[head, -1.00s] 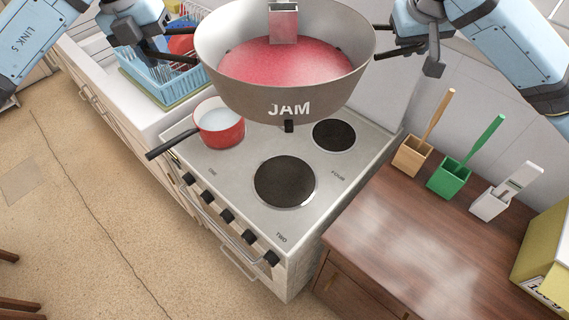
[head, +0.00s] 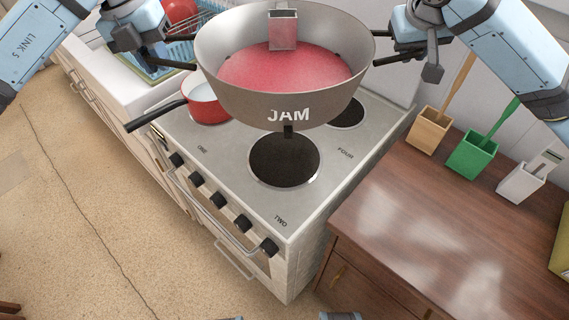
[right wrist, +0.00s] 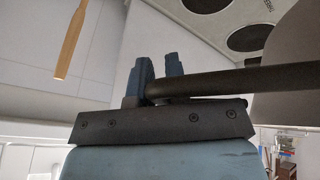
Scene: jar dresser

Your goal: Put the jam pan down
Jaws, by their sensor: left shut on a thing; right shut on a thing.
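The jam pan (head: 265,103) is a wide grey pan marked JAM with pink-red jam (head: 285,72) inside. It is held level above the stove (head: 225,165) and hides part of the hob. My left gripper (head: 178,62) is shut on its left handle. My right gripper (head: 392,58) is shut on its right handle; in the right wrist view the fingers (right wrist: 158,80) close around the dark handle bar (right wrist: 230,82). A metal box-shaped piece (head: 283,30) sits at the pan's far rim. A dark hotplate (head: 284,160) lies below and in front of the pan.
A red saucepan (head: 205,108) stands on the stove's left, its handle pointing left. Another hotplate (head: 347,113) is partly hidden. A wooden dresser (head: 420,240) at right bears orange (head: 428,130), green (head: 472,154) and white (head: 521,183) holders.

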